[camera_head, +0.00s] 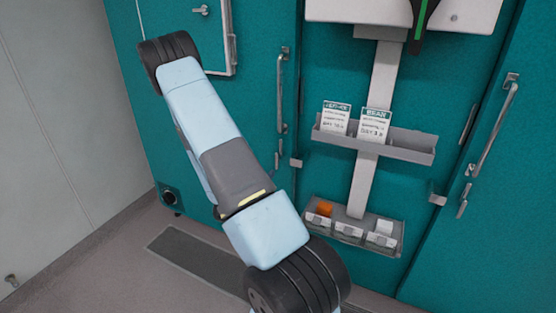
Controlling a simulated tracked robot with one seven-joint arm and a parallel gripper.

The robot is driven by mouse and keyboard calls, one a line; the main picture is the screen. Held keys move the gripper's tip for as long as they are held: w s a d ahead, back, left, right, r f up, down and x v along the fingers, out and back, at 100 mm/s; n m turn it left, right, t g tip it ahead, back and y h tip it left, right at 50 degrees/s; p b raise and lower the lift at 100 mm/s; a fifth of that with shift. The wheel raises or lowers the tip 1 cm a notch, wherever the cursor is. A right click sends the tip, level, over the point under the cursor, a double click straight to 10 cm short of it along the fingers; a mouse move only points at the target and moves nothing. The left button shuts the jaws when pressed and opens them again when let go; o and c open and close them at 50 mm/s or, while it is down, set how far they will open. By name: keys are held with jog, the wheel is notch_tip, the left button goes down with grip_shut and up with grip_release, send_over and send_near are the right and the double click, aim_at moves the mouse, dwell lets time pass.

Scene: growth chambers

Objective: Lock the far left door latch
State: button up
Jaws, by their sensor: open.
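The leftmost teal door (256,120) stands left of the central shelf column and looks closed. A long upright metal handle (281,90) is on its right edge. A small metal fitting (278,156), which may be the latch, sits just below that handle. Another small metal lever (200,11) shows at the top left of the teal front, beside a pale frame (233,50). I cannot tell for certain which fitting is the latch, nor whether it is locked. My light-blue and grey arm crosses the left half of the view and hides part of the door. My gripper is not in view.
The central column carries a tray with two seed packets (374,124) and a lower bin (352,240) with small labelled items. Another teal door with a long handle (493,128) is at right. A pale wall (60,140) bounds the left side. A dark grate (215,265) lies in the floor.

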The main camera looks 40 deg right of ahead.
aim_at(277, 158)
jog(key=x, duration=1.1)
jog(key=shift+w+d, duration=0.15)
jog(key=shift+d, duration=0.25)
jog(key=shift+c, duration=0.3)
grip_shut()
jog(key=shift+w, duration=0.1)
